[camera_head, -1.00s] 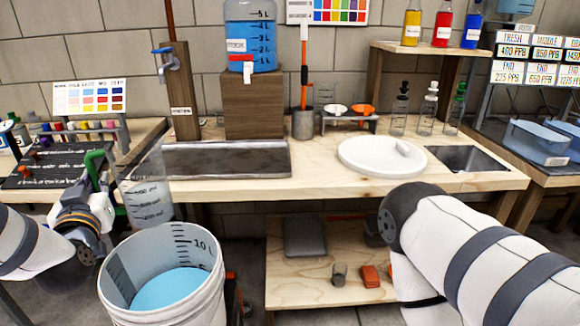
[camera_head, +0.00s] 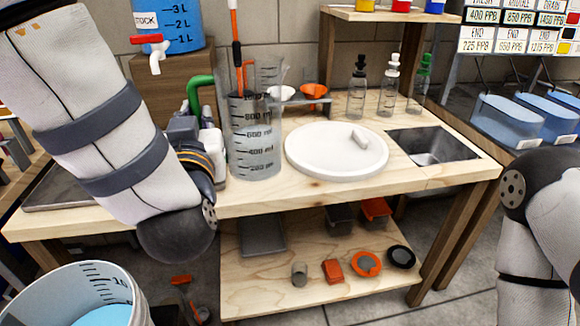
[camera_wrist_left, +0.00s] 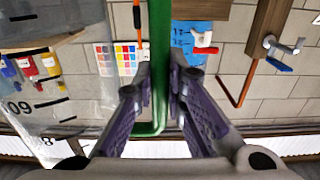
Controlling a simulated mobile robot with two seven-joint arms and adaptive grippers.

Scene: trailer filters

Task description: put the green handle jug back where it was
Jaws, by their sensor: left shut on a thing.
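The clear measuring jug (camera_head: 255,140) with dark volume marks stands upright over the wooden workbench, left of the white round plate. Its green handle (camera_head: 200,92) is on its left side. My left gripper (camera_head: 207,125) is at the handle, partly hidden by my own arm. In the left wrist view the green handle (camera_wrist_left: 160,70) runs between the two purple-grey fingers of the gripper (camera_wrist_left: 160,85), which are shut on it. I cannot tell whether the jug's base touches the bench. My right arm is at the right edge; its gripper is out of view.
The white plate (camera_head: 337,150) is just right of the jug, with a sink (camera_head: 435,147) beyond. Cups in a rack (camera_head: 300,97) and several bottles stand behind. A bucket of blue liquid (camera_head: 75,295) is at the lower left. A lower shelf (camera_head: 290,265) holds small parts.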

